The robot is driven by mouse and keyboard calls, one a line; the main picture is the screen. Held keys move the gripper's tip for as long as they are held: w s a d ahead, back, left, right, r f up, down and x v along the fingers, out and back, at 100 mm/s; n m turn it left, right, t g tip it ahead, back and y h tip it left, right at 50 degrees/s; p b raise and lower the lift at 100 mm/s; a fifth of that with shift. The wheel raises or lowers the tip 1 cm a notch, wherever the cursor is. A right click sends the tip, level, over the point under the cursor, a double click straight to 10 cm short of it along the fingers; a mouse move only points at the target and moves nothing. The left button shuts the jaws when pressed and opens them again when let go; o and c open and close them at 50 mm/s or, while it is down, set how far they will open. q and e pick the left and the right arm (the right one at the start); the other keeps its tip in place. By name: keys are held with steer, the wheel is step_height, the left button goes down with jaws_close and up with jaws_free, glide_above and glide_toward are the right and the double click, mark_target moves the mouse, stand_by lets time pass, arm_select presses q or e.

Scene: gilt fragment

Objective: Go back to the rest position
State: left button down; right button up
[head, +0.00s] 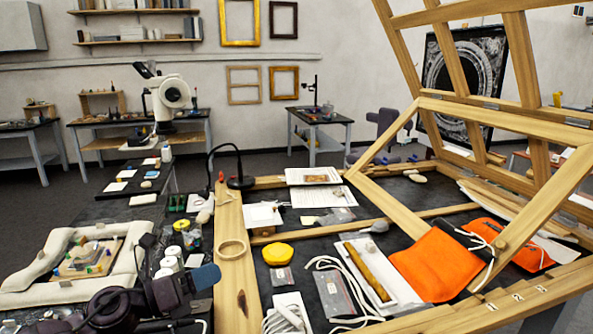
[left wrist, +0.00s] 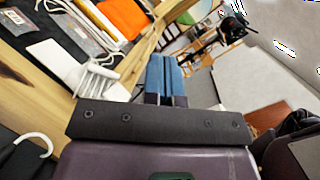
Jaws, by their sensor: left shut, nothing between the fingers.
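My left gripper (head: 207,278) is low in the head view, left of centre, its arm coming in from the bottom left. Its blue fingers are pressed together with nothing between them. It is over the left edge of the workbench, beside the long wooden beam (head: 236,300). In the left wrist view the two blue fingers (left wrist: 165,75) lie side by side, shut and empty. My right gripper does not show in either view.
White jars (head: 168,265) stand close to the left gripper. A padded white frame with a gilt fragment (head: 95,258) lies to the left. A yellow round object (head: 278,254), an orange cloth (head: 437,265) and a gold-brown stick (head: 366,271) lie right of the beam. Large wooden frames rise at right.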

arm_select(q)
steer(key=s+a+f+n+t+y, duration=0.45)
steer(key=n+y, duration=0.45)
steer(key=n, duration=0.6)
steer(key=s+a+f+n+t+y, duration=0.1)
steer(key=s+a+f+n+y, duration=0.3)
steer(key=a+f+n+y, duration=0.75)
steer(key=s+d+f+n+g+h, duration=0.2)
steer(key=s+n+g, duration=0.45)
steer(key=s, duration=0.45)
steer(key=s+d+f+n+g+h, duration=0.25)
steer(key=s+n+g, duration=0.35)
steer(key=s, duration=0.5)
steer(key=w+f+t+b, duration=0.3)
steer(key=f+t+b, duration=0.1)
steer(key=f, duration=0.6)
steer(key=w+f+t+b, duration=0.3)
steer(key=f+b, duration=0.3)
steer(key=f, duration=0.5)
steer(key=shift+w+f+t, duration=0.25)
steer(key=shift+w+t, duration=0.05)
steer(key=shift+t, duration=0.3)
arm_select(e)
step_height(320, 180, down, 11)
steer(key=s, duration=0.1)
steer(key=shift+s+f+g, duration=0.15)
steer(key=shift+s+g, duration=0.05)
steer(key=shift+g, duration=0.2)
arm_select(q)
steer(key=shift+d, duration=0.1)
